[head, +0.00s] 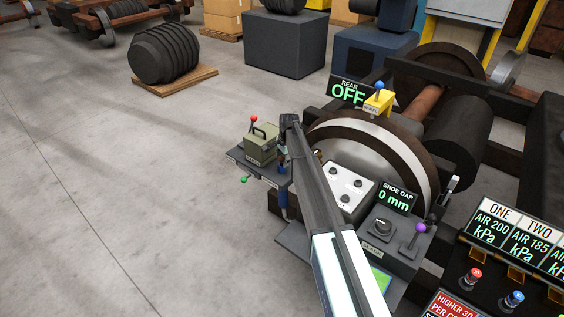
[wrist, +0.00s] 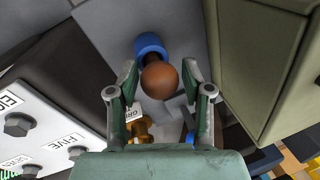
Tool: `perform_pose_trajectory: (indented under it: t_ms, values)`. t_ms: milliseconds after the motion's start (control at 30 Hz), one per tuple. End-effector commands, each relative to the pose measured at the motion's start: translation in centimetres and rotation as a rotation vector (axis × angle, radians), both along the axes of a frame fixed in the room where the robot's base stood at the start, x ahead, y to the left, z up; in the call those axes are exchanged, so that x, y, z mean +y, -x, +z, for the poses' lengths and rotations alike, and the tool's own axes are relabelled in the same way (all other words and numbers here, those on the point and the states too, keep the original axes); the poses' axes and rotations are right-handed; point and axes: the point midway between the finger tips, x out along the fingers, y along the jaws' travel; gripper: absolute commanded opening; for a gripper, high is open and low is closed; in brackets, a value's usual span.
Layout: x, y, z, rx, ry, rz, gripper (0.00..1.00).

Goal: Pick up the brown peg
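The brown peg (wrist: 160,82) shows in the wrist view as a rounded brown head, with a blue collar (wrist: 149,44) just beyond it. My gripper (wrist: 159,72) is open, with one finger on each side of the brown head. Gaps show between the head and both fingers, so nothing is gripped. In the head view my gripper (head: 290,124) is at the small grey shelf (head: 236,155), just right of an olive box. I cannot make out the peg there; my arm covers much of that spot.
The olive box (head: 260,150) stands close to the gripper and also fills the wrist view's right side (wrist: 262,55). A white panel with bolts (wrist: 40,130) is on the left. A brass-coloured piece (wrist: 140,131) lies below the peg. A large wheel (head: 395,150) stands right of my arm.

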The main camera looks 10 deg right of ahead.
Motion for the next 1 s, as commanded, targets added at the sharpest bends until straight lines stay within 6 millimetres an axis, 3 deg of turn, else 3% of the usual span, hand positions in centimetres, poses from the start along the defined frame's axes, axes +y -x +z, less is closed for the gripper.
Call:
perform_pose_trajectory:
  t_ms: [33, 100, 633, 833, 1000]
  values:
    - [0.0, 0.0, 0.0, 0.000, 0.000, 0.000, 0.21]
    - [0.0, 0.0, 0.0, 0.000, 0.000, 0.000, 0.00]
    - [0.0, 0.0, 0.7, -0.002, 0.000, 0.000, 0.00]
    - [0.0, 0.0, 2.8, -0.002, 0.000, 0.000, 0.00]
    - [0.0, -0.1, 6.0, -0.004, 0.000, 0.000, 0.00]
